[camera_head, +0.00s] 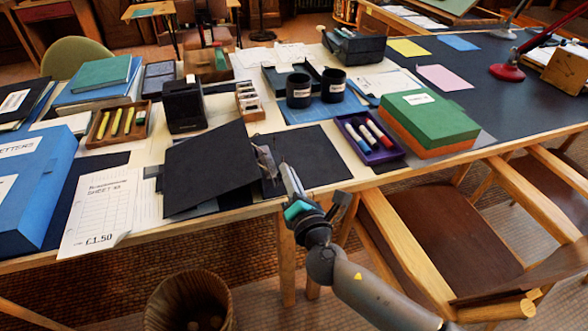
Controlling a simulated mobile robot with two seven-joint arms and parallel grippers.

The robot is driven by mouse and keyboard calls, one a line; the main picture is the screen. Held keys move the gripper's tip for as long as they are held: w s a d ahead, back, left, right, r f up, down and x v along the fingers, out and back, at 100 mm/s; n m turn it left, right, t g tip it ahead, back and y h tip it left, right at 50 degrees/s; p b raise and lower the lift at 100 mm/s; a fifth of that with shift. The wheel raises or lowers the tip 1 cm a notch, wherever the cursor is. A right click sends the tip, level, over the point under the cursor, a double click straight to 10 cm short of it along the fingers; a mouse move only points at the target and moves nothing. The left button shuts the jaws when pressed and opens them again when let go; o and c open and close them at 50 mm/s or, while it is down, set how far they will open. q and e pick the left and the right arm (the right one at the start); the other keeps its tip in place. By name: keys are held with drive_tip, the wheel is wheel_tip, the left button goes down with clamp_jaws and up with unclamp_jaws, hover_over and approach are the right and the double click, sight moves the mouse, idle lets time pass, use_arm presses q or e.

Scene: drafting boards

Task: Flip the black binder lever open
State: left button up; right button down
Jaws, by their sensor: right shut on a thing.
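The black binder lies spread open near the front edge of the table. Its left cover (212,168) is tilted up off the table, and its right part (315,158) lies flat. A small metal lever piece (264,158) stands at the middle, between the two halves. My right gripper (284,170) reaches in from the front right, with its narrow fingers at the lever. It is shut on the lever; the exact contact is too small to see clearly. My left gripper is not in view.
A purple marker tray (391,154) and a green and orange box (428,121) stand to the right. Black cups (299,90) stand behind. A price sheet (97,215) and a blue box (38,175) are left. A wooden chair (440,225) stands in front at right.

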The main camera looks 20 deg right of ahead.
drive_tip(key=shift+a+r+n+p, duration=0.35)
drive_tip(key=shift+a+n+p, duration=0.25)
drive_tip(key=shift+n, duration=0.5)
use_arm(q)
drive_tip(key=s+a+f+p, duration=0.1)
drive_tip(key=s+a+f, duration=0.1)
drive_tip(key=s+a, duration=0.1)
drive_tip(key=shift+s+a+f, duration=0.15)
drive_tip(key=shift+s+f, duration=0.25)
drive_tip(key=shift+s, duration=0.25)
use_arm(e)
drive_tip(key=shift+a+n, duration=0.35)
drive_tip(key=shift+n, duration=0.55)
drive_tip(key=c, duration=1.2)
unclamp_jaws()
drive_tip(key=shift+c, duration=0.2)
drive_tip(key=shift+s, duration=0.1)
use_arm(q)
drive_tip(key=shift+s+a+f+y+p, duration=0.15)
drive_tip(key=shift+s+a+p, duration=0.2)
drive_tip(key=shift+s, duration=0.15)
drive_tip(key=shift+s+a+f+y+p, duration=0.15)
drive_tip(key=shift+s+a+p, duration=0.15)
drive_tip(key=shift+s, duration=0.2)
use_arm(e)
drive_tip(key=s, duration=1.5)
drive_tip(key=shift+d, duration=0.25)
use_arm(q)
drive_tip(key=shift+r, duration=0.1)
